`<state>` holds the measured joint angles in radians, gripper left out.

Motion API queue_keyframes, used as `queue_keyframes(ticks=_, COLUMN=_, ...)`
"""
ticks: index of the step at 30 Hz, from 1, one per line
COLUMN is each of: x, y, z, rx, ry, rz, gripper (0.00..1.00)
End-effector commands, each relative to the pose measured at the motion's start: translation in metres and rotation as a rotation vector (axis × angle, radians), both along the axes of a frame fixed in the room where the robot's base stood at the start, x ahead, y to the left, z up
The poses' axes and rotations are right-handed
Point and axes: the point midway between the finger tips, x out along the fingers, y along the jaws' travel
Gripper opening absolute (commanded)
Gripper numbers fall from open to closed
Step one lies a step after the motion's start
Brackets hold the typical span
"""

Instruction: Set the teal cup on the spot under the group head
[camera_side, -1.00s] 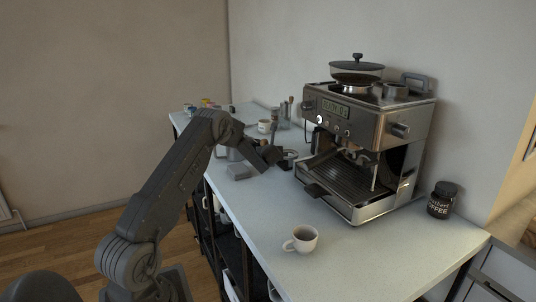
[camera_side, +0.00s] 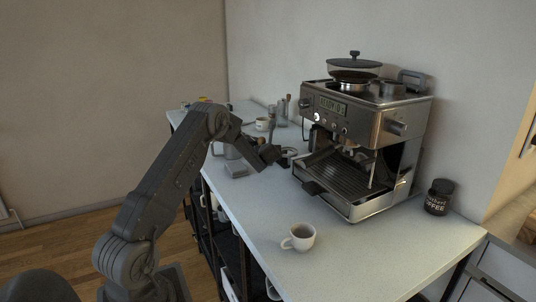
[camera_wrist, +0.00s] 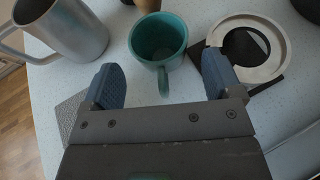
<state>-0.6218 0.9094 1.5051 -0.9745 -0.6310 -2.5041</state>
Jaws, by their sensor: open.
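The teal cup (camera_wrist: 158,38) stands upright on the counter in the wrist view, its handle pointing towards my gripper. My gripper (camera_wrist: 162,82) is open, one dark blue finger on each side of the handle's end, with the cup's body just beyond the fingers. Nothing is held. In the side view my gripper (camera_side: 268,153) is low over the counter, left of the espresso machine (camera_side: 365,125); I cannot make out the teal cup there. The drip tray (camera_side: 338,178) under the group head is bare. The group head is partly in shadow.
A steel pitcher (camera_wrist: 72,28) stands left of the cup, and a pale ring on a dark square base (camera_wrist: 275,62) lies right of it. A white cup (camera_side: 299,237) stands on the front counter. A coffee jar (camera_side: 439,197) is right of the machine. The counter's front is mostly clear.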

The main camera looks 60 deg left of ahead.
Motion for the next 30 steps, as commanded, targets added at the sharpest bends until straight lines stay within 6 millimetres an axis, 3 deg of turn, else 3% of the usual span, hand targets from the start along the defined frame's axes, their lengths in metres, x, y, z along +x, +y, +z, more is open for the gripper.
queue_keyframes(ticks=9, x=-0.023, y=-0.061, z=0.027, rx=0.001, ry=-0.001, rz=-0.003, gripper=0.85)
queue_keyframes(ticks=15, x=-0.035, y=-0.090, z=0.039, rx=0.001, ry=-0.001, rz=-0.002, gripper=0.85)
queue_keyframes(ticks=18, x=-0.038, y=-0.098, z=0.043, rx=0.001, ry=-0.001, rz=-0.001, gripper=0.85)
queue_keyframes(ticks=22, x=-0.041, y=-0.103, z=0.045, rx=0.001, ry=0.000, rz=0.000, gripper=0.75)
queue_keyframes(ticks=30, x=-0.041, y=-0.103, z=0.045, rx=0.001, ry=0.000, rz=0.001, gripper=0.75)
